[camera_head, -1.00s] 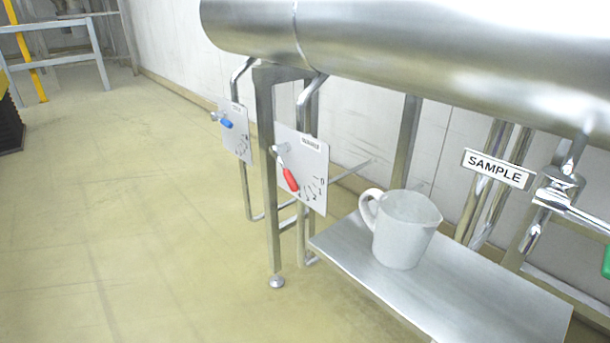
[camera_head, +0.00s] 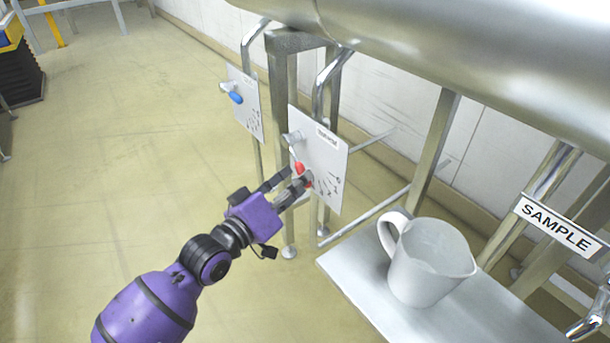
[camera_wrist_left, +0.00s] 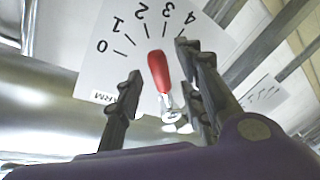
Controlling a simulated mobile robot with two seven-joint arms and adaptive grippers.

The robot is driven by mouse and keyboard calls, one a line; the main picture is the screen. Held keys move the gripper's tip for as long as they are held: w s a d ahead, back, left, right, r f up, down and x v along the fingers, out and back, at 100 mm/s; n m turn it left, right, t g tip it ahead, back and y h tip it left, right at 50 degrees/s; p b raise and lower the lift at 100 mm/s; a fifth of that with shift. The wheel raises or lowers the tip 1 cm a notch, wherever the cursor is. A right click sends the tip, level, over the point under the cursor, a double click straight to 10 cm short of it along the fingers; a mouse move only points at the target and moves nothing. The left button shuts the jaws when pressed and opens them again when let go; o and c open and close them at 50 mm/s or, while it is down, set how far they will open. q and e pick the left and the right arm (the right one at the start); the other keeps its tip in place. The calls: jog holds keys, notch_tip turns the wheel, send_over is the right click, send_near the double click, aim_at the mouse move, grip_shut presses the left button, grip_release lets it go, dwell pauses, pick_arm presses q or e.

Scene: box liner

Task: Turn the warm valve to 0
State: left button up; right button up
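The warm valve has a red lever handle (camera_head: 299,168) on a white dial plate (camera_head: 322,150), partly covered by my left gripper in the head view. In the left wrist view, the red handle (camera_wrist_left: 159,71) stands between my fingers and appears to point near the 2. The plate (camera_wrist_left: 100,45) shows marks from 0 at left to 4 at right, and a partly hidden label ending in "ARM". My left gripper (camera_wrist_left: 159,60) is open, with one finger on each side of the handle and visible gaps. It also shows in the head view (camera_head: 292,186). My right gripper is not in view.
A second plate with a blue handle (camera_head: 235,97) hangs to the left. A white jug (camera_head: 428,265) stands on a metal shelf (camera_head: 350,277) to the right. A large steel pipe (camera_head: 450,55) runs above. The floor at left is open.

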pick_arm(q)
jog(key=shift+x, duration=1.2)
jog(key=shift+w+d, duration=0.2)
jog(key=shift+w, duration=0.1)
grip_shut()
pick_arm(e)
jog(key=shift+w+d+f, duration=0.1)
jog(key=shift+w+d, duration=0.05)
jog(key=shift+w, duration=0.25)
